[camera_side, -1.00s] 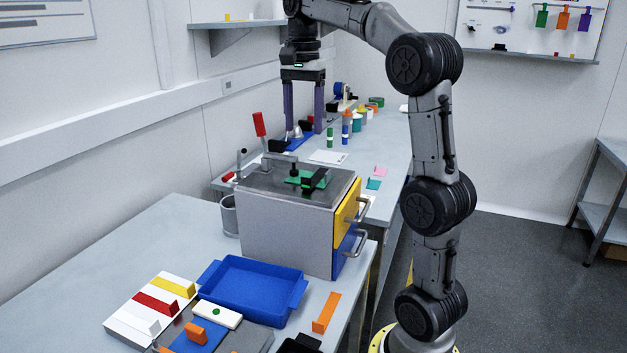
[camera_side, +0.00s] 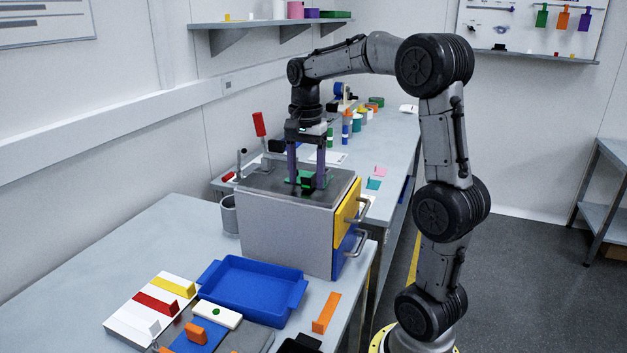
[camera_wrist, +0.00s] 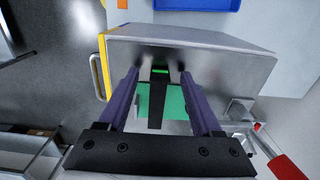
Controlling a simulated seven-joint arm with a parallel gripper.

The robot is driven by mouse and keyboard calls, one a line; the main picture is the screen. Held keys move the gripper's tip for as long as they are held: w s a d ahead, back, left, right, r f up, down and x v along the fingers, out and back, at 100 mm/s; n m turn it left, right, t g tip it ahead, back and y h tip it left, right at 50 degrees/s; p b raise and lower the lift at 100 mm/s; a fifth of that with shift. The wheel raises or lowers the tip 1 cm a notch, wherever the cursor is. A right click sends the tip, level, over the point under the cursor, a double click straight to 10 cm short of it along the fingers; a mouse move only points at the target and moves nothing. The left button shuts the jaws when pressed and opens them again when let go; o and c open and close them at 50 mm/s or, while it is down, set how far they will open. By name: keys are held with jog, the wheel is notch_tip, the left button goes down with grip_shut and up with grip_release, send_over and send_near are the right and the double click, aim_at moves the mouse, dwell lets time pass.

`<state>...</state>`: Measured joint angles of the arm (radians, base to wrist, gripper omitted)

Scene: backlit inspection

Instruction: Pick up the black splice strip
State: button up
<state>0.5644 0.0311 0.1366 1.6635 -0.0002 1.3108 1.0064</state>
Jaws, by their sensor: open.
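The black splice strip (camera_side: 309,183) lies on a green plate (camera_side: 291,180) on top of the grey metal box. In the wrist view the strip (camera_wrist: 157,105) runs lengthwise between my two purple fingers, with a gap on each side; the green plate (camera_wrist: 176,103) shows under it. My gripper (camera_side: 307,185) is open and points down over the plate, its fingertips low near the box top. In the side view the fingers partly cover the strip and plate. I cannot tell whether the fingertips touch anything.
The grey box (camera_side: 285,222) has a yellow drawer (camera_side: 346,206) and a blue drawer (camera_side: 345,254) with handles. A red-handled clamp (camera_side: 260,125) stands at the box's back left. A blue tray (camera_side: 250,288) lies in front. Several coloured parts lie on the front bench.

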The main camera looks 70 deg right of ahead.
jog(key=shift+f, duration=0.1)
jog(key=shift+c, duration=0.2)
grip_shut()
jog(key=shift+r, duration=0.6)
notch_tip(320, 180, up, 2)
jog(key=shift+s+r, duration=0.1)
jog(key=shift+r, duration=0.15)
jog(key=s+a+r, duration=0.7)
jog(key=s+r, duration=0.2)
jog(key=s, duration=0.2)
jog(key=shift+s+a+r, duration=0.2)
jog(key=shift+s+a, duration=0.05)
jog(key=shift+s, duration=0.1)
